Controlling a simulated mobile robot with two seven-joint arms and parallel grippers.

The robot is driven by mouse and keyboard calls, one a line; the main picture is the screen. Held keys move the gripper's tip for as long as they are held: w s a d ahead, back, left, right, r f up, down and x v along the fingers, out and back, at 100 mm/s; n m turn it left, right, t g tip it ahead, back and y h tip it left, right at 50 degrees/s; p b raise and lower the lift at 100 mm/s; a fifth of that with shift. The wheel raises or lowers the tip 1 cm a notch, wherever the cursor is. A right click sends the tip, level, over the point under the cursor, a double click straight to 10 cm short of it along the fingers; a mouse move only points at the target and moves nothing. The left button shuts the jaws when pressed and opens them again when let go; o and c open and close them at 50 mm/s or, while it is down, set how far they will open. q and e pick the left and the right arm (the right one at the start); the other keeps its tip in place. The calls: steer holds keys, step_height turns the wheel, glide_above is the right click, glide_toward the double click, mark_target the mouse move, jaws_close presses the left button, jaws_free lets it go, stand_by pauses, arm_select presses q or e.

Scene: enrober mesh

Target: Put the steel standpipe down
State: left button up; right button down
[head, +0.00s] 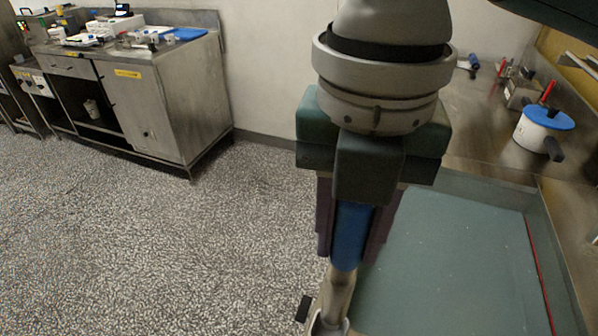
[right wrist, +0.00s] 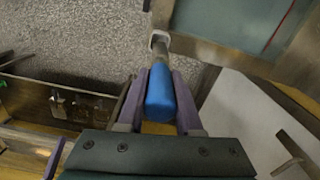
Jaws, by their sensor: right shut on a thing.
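The steel standpipe (head: 340,290) has a blue grip and a bare metal lower part. My right gripper (head: 350,242) is shut on its blue grip, with a purple finger on each side. The pipe hangs downward at the left edge of a blue-green basin (head: 450,260). In the right wrist view the blue grip (right wrist: 160,95) sits between the purple fingers, and a pale squared metal piece shows at its far end. I cannot tell whether the pipe touches or sits in that piece. My left gripper is not in view.
A steel counter (head: 480,115) behind the basin carries a white pot with a blue lid (head: 545,128) and small tools. A steel workbench (head: 150,100) with several items stands at the back left. The speckled floor (head: 150,250) between is clear.

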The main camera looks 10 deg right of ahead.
mark_target(340, 281)
steer(key=shift+f, duration=3.6)
steer(key=shift+f, duration=0.2)
steer(key=c, duration=0.6)
jaws_free()
